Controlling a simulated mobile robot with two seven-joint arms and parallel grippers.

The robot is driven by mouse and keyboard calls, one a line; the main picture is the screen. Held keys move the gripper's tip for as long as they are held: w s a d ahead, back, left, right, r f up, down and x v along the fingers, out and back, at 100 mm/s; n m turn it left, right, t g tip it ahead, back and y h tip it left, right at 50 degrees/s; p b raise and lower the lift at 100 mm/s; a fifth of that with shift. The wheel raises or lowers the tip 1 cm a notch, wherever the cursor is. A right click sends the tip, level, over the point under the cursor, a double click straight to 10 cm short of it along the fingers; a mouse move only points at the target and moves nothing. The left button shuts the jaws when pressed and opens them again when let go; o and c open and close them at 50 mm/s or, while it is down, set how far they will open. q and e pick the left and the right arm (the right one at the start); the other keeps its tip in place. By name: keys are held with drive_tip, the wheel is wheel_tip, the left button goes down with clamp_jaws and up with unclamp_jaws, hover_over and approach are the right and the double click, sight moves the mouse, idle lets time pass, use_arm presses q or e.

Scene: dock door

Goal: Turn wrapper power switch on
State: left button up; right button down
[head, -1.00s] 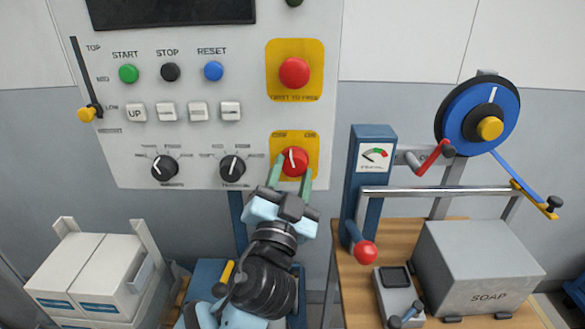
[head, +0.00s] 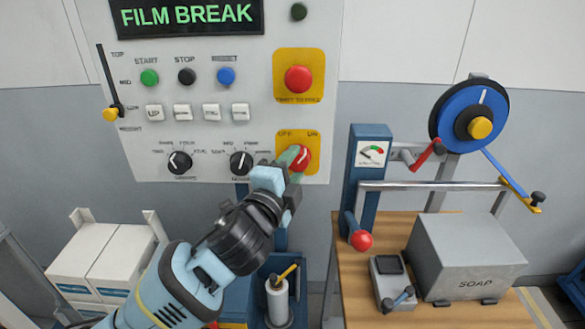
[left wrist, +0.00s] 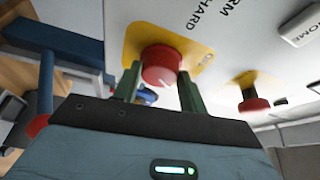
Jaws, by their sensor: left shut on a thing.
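The wrapper power switch (head: 302,157) is a red rotary knob on a yellow plate marked OFF and ON, low on the right of the grey control panel. Its white pointer line tilts up to the right, toward ON. My left gripper (head: 297,158) is shut on this knob, its green fingers either side of it. The red knob also shows between the fingers in the left wrist view (left wrist: 160,66). The panel display (head: 188,15) is lit and reads FILM BREAK in green. My right gripper does not show.
A red emergency button (head: 299,79) on a yellow plate sits above the switch. Start, stop and reset buttons and two black selector knobs (head: 241,162) are to the left. A wooden table (head: 355,283) holds a grey SOAP box (head: 467,258). White boxes (head: 102,262) stand lower left.

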use_arm(q)
drive_tip(key=shift+r+m, duration=0.15)
drive_tip(key=shift+m, duration=0.55)
drive_tip(key=shift+g, duration=0.3)
drive_tip(key=o, duration=1)
drive_tip(key=shift+c, duration=0.2)
drive_tip(key=v, duration=0.7)
drive_tip(key=shift+s, duration=0.4)
drive_tip(key=shift+a, duration=0.1)
